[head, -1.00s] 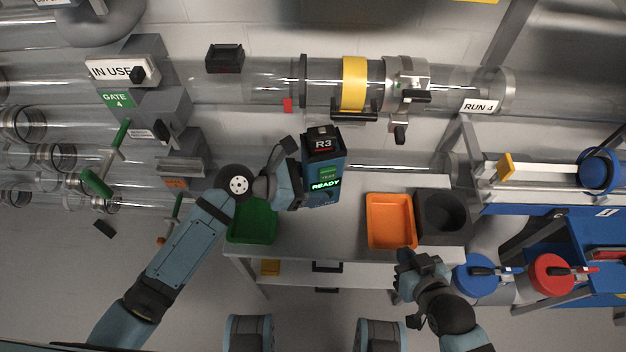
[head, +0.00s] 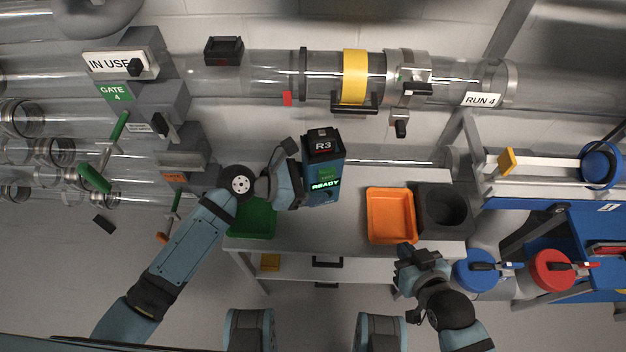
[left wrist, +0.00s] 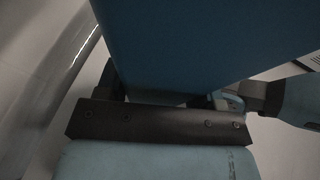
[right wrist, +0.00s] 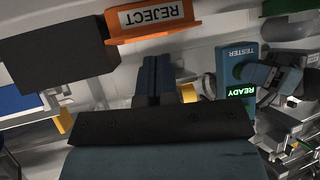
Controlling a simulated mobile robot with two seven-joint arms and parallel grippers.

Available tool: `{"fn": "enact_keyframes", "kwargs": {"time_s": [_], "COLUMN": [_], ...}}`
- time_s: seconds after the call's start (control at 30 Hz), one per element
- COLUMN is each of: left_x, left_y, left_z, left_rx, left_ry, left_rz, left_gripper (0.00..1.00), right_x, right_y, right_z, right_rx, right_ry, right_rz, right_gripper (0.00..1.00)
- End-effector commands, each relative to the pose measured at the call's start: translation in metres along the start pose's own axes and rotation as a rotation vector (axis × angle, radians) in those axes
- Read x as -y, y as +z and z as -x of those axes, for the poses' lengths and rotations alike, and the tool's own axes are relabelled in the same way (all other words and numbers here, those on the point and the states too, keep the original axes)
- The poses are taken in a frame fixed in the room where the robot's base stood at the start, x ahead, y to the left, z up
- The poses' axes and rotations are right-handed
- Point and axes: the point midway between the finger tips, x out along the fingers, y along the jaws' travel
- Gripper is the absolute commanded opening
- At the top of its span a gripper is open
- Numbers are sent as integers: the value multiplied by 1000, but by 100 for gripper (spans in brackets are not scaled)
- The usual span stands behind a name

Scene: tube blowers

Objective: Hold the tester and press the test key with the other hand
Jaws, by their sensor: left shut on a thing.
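The tester (head: 321,191) is a blue upright box with a black top marked R3 and a lit green READY display. My left gripper (head: 299,184) is shut on its left side and holds it above the table. In the left wrist view the tester's blue body (left wrist: 200,45) fills the space between the fingers. In the right wrist view the tester (right wrist: 224,60) shows a TESTER label, a round green key (right wrist: 238,71) and the READY display. My right gripper (head: 414,258) is empty, its fingers together, low and right of the tester, well apart from it.
A green tray (head: 262,222), an orange tray (head: 391,239) and a dark holder with a round opening (head: 462,227) stand on the grey table (head: 345,232). Clear tubes run behind, one with a yellow band (head: 354,78). Blue and red lids (head: 475,270) are at right.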

Motion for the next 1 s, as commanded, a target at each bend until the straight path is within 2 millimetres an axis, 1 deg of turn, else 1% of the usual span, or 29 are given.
{"fn": "enact_keyframes", "kwargs": {"time_s": [1.0], "left_x": [0], "left_y": [-23], "left_z": [-10], "left_rx": [1], "left_ry": [0], "left_rz": [-1], "left_gripper": [22], "right_x": [0], "right_y": [7], "right_z": [-4], "right_rx": [0], "right_ry": [0], "right_rz": [0], "right_gripper": [0]}}
